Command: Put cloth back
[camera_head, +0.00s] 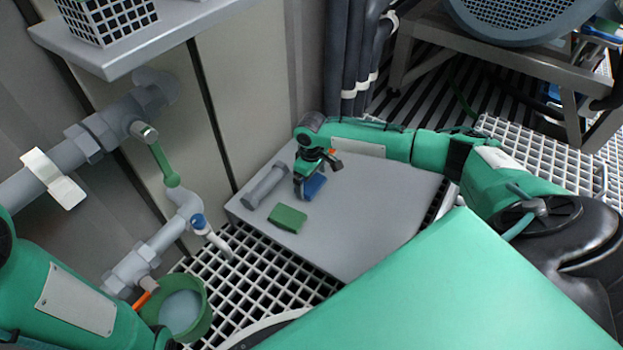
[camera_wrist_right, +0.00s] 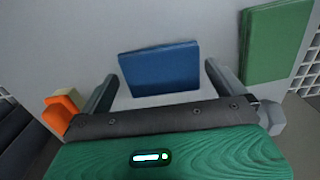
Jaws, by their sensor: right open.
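A folded blue cloth (camera_head: 314,187) lies on the grey platform, partly hidden by my right gripper (camera_head: 304,178). In the right wrist view the blue cloth (camera_wrist_right: 158,70) lies ahead of and between the two spread fingers of the right gripper (camera_wrist_right: 160,72). The fingers are open and hold nothing. I cannot tell whether they touch the platform. A folded green cloth (camera_head: 288,217) lies nearer the platform's front left edge; it also shows at the right of the right wrist view (camera_wrist_right: 275,42), beyond the right finger. My left arm enters at lower left, its gripper out of view.
The grey platform (camera_head: 385,205) also bears a grey cylindrical part (camera_head: 265,185) at its left; its right side is clear. White grating (camera_head: 255,275) lies in front. Grey pipes with valves (camera_head: 95,140) and a green bucket (camera_head: 205,325) stand at left.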

